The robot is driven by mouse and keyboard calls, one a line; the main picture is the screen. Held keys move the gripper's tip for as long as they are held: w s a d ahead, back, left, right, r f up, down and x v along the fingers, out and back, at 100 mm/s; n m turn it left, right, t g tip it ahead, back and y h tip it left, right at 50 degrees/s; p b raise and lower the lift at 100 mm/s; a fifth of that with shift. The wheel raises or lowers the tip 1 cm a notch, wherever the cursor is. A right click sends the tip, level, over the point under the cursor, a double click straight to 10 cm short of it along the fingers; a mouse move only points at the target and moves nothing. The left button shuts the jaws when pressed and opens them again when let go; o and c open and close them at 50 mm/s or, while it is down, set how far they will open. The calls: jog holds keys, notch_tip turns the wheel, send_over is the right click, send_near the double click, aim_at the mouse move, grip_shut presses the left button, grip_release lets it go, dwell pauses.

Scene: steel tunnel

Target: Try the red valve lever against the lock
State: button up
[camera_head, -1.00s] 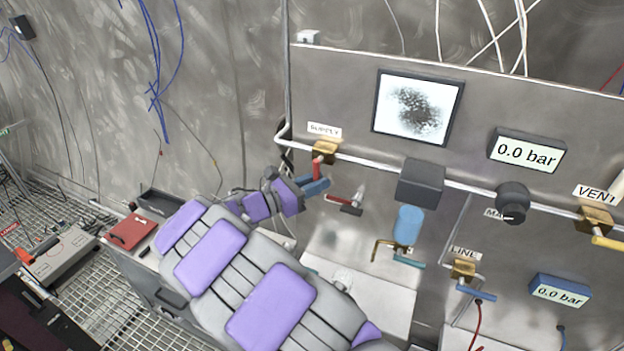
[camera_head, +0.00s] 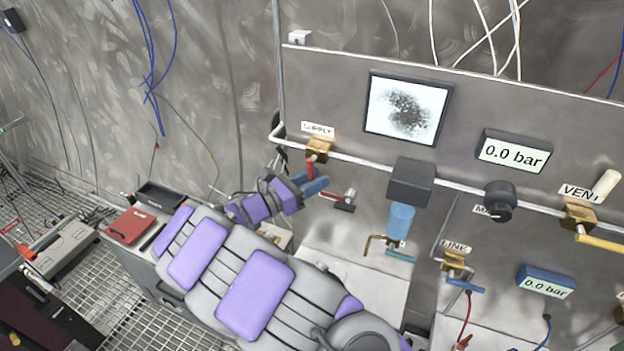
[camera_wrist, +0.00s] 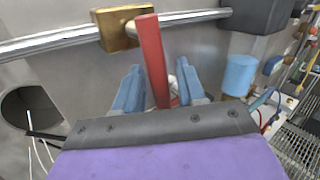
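The red valve lever (camera_head: 311,167) hangs down from the brass valve (camera_head: 319,148) under the SUPPLY label. In the wrist view the lever (camera_wrist: 153,62) stands between the two blue fingers of my gripper (camera_wrist: 158,88). The fingers are apart, with a visible gap on the right side of the lever; contact on the left is unclear. In the head view my gripper (camera_head: 314,187) is at the lever's lower end. A small red bar with a dark block and grey knob (camera_head: 345,202) is just right of my gripper; I cannot tell whether it is the lock.
A pipe (camera_head: 360,161) runs along the panel through the valve. A dark box (camera_head: 411,181) with a blue cylinder (camera_head: 401,218) below it is to the right. A gauge (camera_head: 514,151) reads 0.0 bar. A red case (camera_head: 130,226) lies on the bench at left.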

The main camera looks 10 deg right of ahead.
jog(key=shift+a, duration=0.15)
jog(key=v, duration=1.7)
jog(key=shift+a, duration=0.15)
jog(key=s+d+m+g+y+b, duration=0.3)
jog(key=s+d+m+g, duration=0.35)
jog(key=d, duration=0.55)
jog(key=s+d+m+g+y+b, duration=0.35)
jog(key=s+d+m, duration=0.35)
jog(key=s+d, duration=0.35)
jog(key=s+a+f+m+y+b, duration=0.2)
jog(key=s+f+m+y, duration=0.3)
jog(key=s, duration=0.4)
jog(key=s+a+f+m+t+y+b, duration=0.1)
jog(key=s+a+f+m+y, duration=0.3)
jog(key=s, duration=0.5)
jog(key=shift+s+a+f+m+y+b, duration=0.25)
jog(key=shift+s+f+m+y+b, duration=0.25)
jog(key=shift+f+y+b, duration=0.55)
